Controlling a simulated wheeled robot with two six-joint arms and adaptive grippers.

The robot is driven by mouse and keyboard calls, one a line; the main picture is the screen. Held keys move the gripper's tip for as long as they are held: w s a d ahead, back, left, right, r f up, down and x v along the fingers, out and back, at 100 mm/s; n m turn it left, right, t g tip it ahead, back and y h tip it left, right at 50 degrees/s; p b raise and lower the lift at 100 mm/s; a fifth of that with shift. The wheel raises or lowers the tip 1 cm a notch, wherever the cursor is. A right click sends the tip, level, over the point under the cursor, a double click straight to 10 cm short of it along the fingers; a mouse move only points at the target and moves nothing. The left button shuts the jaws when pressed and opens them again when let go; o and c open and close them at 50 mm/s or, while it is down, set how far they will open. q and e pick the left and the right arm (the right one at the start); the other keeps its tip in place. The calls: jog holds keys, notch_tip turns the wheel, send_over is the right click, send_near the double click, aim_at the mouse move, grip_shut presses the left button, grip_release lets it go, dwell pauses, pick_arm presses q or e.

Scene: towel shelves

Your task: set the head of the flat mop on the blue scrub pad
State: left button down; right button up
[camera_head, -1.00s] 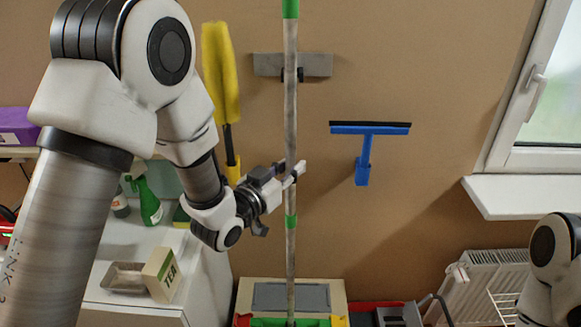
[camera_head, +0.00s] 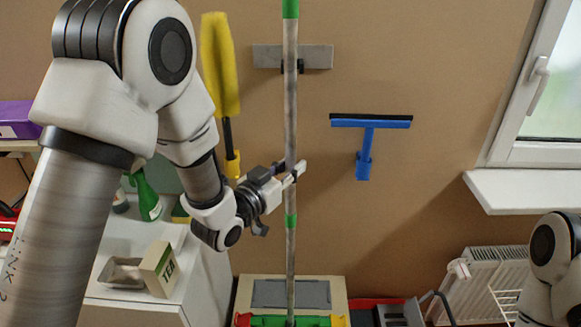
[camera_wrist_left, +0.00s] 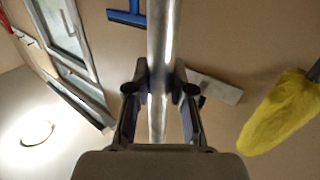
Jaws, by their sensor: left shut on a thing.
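The flat mop shows as an upright grey handle (camera_head: 291,100) with green bands, running down in front of the wall. Its green head (camera_head: 285,321) shows at the bottom edge of the head view, with red and yellow ends. My left gripper (camera_head: 293,172) is shut on the handle at mid-height. In the left wrist view the handle (camera_wrist_left: 158,75) passes between the two fingers of my left gripper (camera_wrist_left: 160,95). I cannot make out a blue scrub pad in these views. My right gripper is not in view.
A beige box with a grey panel (camera_head: 270,293) stands behind the mop's lower end. A blue squeegee (camera_head: 366,140) and a yellow duster (camera_head: 219,65) hang on the wall. A tea box (camera_head: 160,268) and a tray sit on the white cabinet at left. A radiator (camera_head: 485,280) is at right.

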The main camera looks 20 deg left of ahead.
pick_arm(q)
jog(key=shift+f+b, duration=0.25)
jog(key=shift+b, duration=0.05)
dwell(0.4)
jog(key=c, duration=0.9)
grip_release()
jog(key=shift+c, duration=0.2)
jog(key=shift+f, duration=0.1)
jog(key=shift+s, duration=0.15)
